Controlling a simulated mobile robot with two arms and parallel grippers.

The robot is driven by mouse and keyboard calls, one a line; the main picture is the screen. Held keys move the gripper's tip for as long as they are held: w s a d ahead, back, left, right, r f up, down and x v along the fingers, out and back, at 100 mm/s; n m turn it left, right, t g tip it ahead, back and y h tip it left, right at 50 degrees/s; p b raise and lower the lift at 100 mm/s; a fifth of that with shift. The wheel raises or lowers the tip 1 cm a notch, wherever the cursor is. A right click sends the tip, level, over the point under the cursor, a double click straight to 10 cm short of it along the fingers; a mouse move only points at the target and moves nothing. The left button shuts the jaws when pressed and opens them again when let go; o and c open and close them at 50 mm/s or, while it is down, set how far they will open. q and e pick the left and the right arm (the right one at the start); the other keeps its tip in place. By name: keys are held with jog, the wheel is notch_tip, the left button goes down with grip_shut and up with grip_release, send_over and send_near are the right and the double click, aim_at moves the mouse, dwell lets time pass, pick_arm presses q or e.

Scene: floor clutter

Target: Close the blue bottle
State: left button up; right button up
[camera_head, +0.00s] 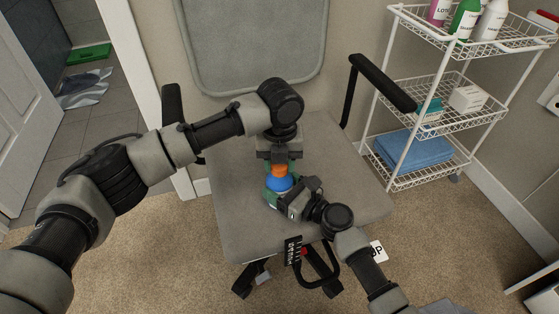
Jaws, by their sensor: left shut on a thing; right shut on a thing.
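The blue bottle (280,184) stands over the grey seat of the office chair (235,215), looking roughly upright. Its orange cap (279,170) is at the bottle's top; whether it is seated on the neck cannot be made out. My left gripper (279,166) comes from above and is shut on the orange cap. My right gripper (279,188) comes from the lower right and is shut on the blue bottle's body. The grippers hide much of the bottle, including its base, so I cannot tell if it touches the seat.
The chair's armrest (382,82) juts out at the right. A white wire shelf (400,150) with bottles, boxes and a blue towel (414,150) stands beyond it. A door (25,100) is at the left. Much of the seat around the bottle is clear.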

pick_arm(q)
jog(key=m, duration=0.8)
jog(key=shift+m, duration=0.3)
jog(key=o, duration=0.9)
jog(key=shift+r, duration=2.25)
jog(key=shift+c, duration=0.4)
